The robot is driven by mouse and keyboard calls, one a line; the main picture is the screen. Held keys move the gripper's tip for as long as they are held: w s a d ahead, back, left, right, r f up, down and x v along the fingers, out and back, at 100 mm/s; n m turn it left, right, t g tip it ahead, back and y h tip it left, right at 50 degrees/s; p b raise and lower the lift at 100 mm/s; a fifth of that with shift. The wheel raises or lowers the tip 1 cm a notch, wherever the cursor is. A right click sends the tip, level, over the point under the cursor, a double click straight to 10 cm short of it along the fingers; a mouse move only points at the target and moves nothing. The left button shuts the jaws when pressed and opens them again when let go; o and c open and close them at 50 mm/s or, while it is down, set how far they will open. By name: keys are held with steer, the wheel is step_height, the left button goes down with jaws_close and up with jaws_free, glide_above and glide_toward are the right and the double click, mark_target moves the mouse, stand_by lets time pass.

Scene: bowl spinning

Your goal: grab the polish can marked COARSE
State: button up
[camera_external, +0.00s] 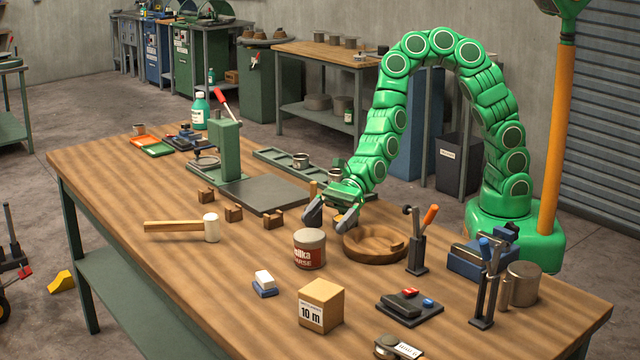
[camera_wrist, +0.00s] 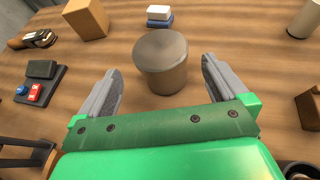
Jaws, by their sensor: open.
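The polish can (camera_external: 309,248) is a short cylinder with a red-brown label that ends in "ARSE", its first letters partly cut off. It stands upright on the wooden bench (camera_external: 480,300), left of a wooden bowl (camera_external: 374,244). In the wrist view the can (camera_wrist: 162,64) shows as a plain dull cylinder, its label not visible. It lies ahead of my gripper (camera_external: 330,216), between the lines of the two spread grey fingers. My gripper is open and empty, pointing down above the bench just behind the can. I see no finger touching the can.
A white mallet (camera_external: 210,228) and small brown blocks (camera_external: 273,219) lie left. A blue-and-white block (camera_external: 264,283) and a box marked 10 m (camera_external: 320,306) stand in front. A tool stand (camera_external: 418,252) rises right of the bowl. Bare wood lies left of the can.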

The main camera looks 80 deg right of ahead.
mark_target(316, 231)
steer(key=shift+x, duration=3.75)
steer(key=shift+c, duration=0.2)
steer(key=c, duration=1)
steer(key=shift+r, duration=0.1)
